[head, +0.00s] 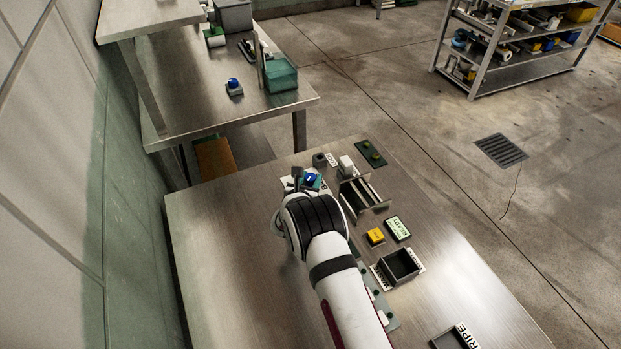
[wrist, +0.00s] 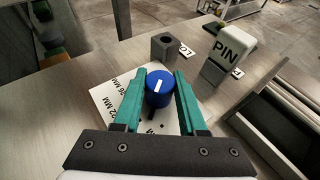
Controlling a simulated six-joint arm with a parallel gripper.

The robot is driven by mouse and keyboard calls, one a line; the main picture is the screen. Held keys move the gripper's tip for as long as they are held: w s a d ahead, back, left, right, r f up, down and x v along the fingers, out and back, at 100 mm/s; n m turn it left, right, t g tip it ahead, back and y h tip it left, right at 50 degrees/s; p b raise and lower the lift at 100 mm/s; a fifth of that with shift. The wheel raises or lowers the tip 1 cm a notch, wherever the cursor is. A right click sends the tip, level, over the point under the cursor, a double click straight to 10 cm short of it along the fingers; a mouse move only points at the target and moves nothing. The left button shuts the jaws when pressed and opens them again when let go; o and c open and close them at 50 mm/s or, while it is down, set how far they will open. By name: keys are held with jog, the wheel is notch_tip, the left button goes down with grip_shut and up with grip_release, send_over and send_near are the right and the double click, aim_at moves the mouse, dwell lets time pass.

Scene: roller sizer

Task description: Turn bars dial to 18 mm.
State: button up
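The bars dial is a blue round knob (wrist: 158,90) with a white pointer line, on a white plate (wrist: 105,97). In the wrist view the line points away from my gripper, tilted slightly right. The 18 mm mark is not visible. My gripper (wrist: 160,76) has its green fingers on either side of the knob, with narrow gaps, so it looks open. In the head view the blue knob (head: 311,180) shows just beyond my wrist.
A rack with metal bars (head: 362,192), a yellow button (head: 375,236), a READY sign (head: 397,228) and a dark bin (head: 400,266) lie to the right.

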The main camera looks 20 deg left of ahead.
grip_shut()
jog(key=shift+m+h, duration=1.6)
jog(key=shift+h, duration=0.3)
jog(key=o, duration=0.7)
grip_release()
jog(key=v, duration=1.5)
jog(key=shift+s+r, duration=0.25)
jog(key=shift+s, duration=0.1)
